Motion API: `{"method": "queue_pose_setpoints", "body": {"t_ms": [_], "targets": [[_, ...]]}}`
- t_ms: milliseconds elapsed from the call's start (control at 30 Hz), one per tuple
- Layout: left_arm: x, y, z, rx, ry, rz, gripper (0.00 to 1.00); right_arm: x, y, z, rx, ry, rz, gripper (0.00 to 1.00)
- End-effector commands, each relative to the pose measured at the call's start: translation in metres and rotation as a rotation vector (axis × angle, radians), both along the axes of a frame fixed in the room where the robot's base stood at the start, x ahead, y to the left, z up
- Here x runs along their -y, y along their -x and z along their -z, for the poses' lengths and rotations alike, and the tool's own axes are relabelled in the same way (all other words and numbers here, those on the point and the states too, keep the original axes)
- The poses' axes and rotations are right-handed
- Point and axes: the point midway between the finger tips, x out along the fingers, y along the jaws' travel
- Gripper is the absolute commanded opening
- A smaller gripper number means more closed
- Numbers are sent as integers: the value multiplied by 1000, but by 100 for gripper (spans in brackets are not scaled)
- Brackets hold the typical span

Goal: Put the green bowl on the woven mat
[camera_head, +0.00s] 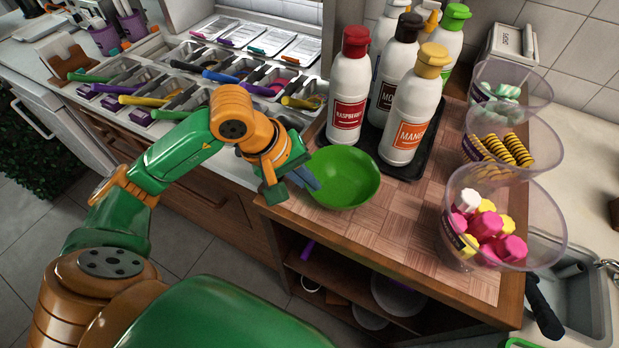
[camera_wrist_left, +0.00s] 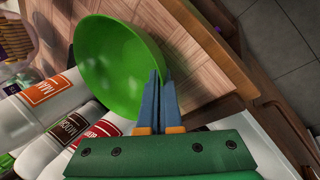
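The green bowl (camera_head: 345,178) is at the left front of the wooden counter, upright or nearly so. It also shows in the left wrist view (camera_wrist_left: 115,65). The woven mat (camera_head: 385,228), with pale brown checked squares, spreads over the counter top below and around the bowl. I cannot tell whether the bowl touches it or hangs just above. My left gripper (camera_head: 305,180) is at the bowl's left rim. In the left wrist view its blue fingers (camera_wrist_left: 162,88) are close together, one inside and one outside the rim, pinching it. My right gripper is not in view.
Sauce bottles (camera_head: 410,110) stand on a black tray (camera_head: 418,163) behind the bowl. Clear topping tubs (camera_head: 545,228) line the right side. Topping trays (camera_head: 185,95) with coloured handles lie on the back-left counter. Mat between bowl and tubs is clear.

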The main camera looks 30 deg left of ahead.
Motion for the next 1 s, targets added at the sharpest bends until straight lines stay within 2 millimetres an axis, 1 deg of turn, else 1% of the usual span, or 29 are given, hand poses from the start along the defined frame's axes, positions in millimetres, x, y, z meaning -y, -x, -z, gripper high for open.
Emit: {"method": "queue_pose_setpoints", "body": {"t_ms": [167,200,267,300,567,633,667,700,767,1000], "targets": [[0,0,4,0,1,0,0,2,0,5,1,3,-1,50],[0,0,4,-1,1,0,4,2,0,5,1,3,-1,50],[0,0,3,-1,1,1,20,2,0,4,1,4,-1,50],[0,0,3,-1,1,1,31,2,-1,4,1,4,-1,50],[0,0,2,-1,1,1,31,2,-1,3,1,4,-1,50],[0,0,-2,-2,2,0,31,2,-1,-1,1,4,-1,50],[0,0,-4,-1,1,0,31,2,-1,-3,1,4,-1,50],[-3,1,-7,2,0,-2,31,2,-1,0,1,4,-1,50],[-7,5,-18,5,0,-2,31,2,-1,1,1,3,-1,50],[-28,25,-75,6,-1,-4,31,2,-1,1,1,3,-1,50]]}}
